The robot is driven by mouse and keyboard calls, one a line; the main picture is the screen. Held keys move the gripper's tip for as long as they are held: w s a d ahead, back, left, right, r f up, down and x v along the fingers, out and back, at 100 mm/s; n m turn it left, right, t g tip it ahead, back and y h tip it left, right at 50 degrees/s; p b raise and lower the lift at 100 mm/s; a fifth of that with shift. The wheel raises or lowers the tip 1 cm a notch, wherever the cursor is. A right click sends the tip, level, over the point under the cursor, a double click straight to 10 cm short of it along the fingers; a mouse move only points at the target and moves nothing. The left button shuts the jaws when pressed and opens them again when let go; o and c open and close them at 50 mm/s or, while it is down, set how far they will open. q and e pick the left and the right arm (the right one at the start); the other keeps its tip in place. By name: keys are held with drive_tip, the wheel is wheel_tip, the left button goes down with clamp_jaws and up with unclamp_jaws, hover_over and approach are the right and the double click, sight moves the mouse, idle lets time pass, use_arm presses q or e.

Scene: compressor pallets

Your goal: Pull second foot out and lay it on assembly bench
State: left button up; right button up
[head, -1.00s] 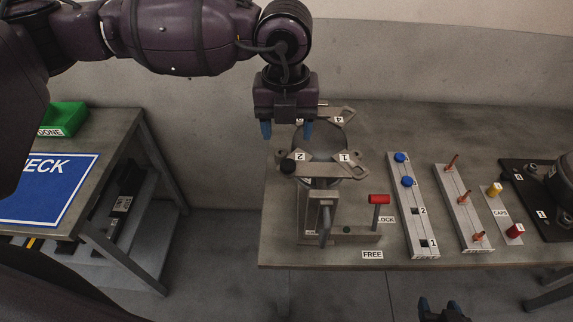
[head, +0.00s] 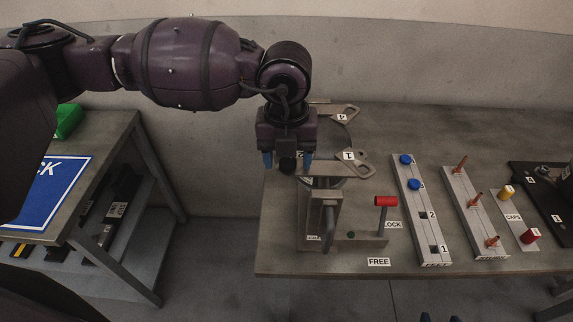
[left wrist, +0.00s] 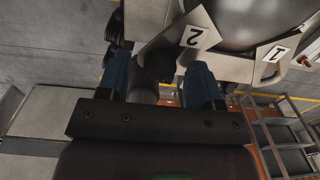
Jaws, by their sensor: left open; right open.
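The compressor (head: 333,135) sits in a stand on the bench, its metal base plate carrying numbered corners. A black foot (head: 287,168) is at the plate's left corner, beside the label 2 (left wrist: 193,36). My left gripper (head: 287,161) is open, pointing down, with one blue finger on each side of this foot. In the left wrist view the dark foot (left wrist: 157,62) shows between the fingers, and I cannot tell whether they touch it. The assembly bench (head: 285,255) lies beneath. Only the tips of my right gripper (head: 440,319) show at the bottom edge, open.
A red-handled lever (head: 386,202) stands right of the stand. Further right are a rack with blue pieces (head: 422,215), a rack of copper pins (head: 472,210) and a caps strip (head: 514,218). The front left of the bench is bare. A side table (head: 110,160) stands left.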

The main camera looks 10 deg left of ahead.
drive_tip(key=shift+s+d+f, duration=0.1)
drive_tip(key=shift+s+f, duration=0.05)
drive_tip(key=shift+s, duration=0.25)
drive_tip(key=shift+w, duration=0.1)
drive_tip(key=shift+w+r, duration=0.3)
drive_tip(key=shift+w, duration=0.15)
drive_tip(key=shift+s+f, duration=0.1)
use_arm(q)
drive_tip(key=c, duration=0.7)
clamp_jaws()
use_arm(e)
drive_tip(key=shift+s+f, duration=0.3)
drive_tip(key=shift+s, duration=0.1)
use_arm(q)
drive_tip(key=shift+r, duration=0.1)
use_arm(e)
drive_tip(key=shift+w+r, duration=0.1)
